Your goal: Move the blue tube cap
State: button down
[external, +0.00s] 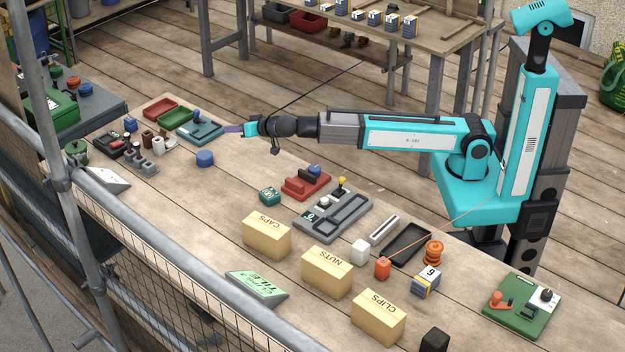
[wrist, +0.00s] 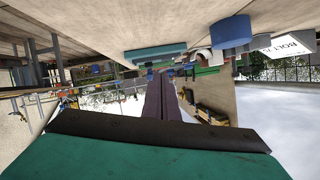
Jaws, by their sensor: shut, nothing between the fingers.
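A round blue cap (external: 205,158) sits on the workbench (external: 226,190), apart from other things. In the wrist view, which looks upside down, a blue cylinder (wrist: 231,33) at the upper right appears to be the same cap. My gripper (external: 232,128) reaches level to the left near the bench's back edge, behind and to the right of the cap and not touching it. Its purple fingers (wrist: 160,98) are shut together with nothing between them.
A teal tray (external: 200,133) with a blue knob lies just left of my fingertips. Red and green trays (external: 166,109) are beyond it. Boxes marked CAPS (external: 267,237), NUTS and CLIPS stand toward the front. Bare bench surrounds the blue cap.

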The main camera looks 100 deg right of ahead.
jog(key=n, duration=0.1)
send_near(206, 155)
jog(key=s, duration=0.1)
jog(key=s+r, duration=0.1)
jog(key=s+r+p, duration=0.1)
jog(key=shift+s+a, duration=0.15)
jog(key=shift+s, duration=0.2)
jog(key=shift+n+g+h, duration=0.5)
jog(key=shift+g+h, duration=0.1)
jog(key=shift+h, duration=0.1)
jog(key=s+a, duration=0.2)
jog(key=a, duration=0.1)
jog(key=s+a+f, duration=0.1)
jog(key=s+a, duration=0.1)
jog(key=a, duration=0.2)
jog(key=s+a+f, duration=0.1)
jog(key=s+a, duration=0.1)
jog(key=a, duration=0.2)
jog(key=shift+s+a+f, duration=0.15)
jog(key=shift+a+f, duration=0.05)
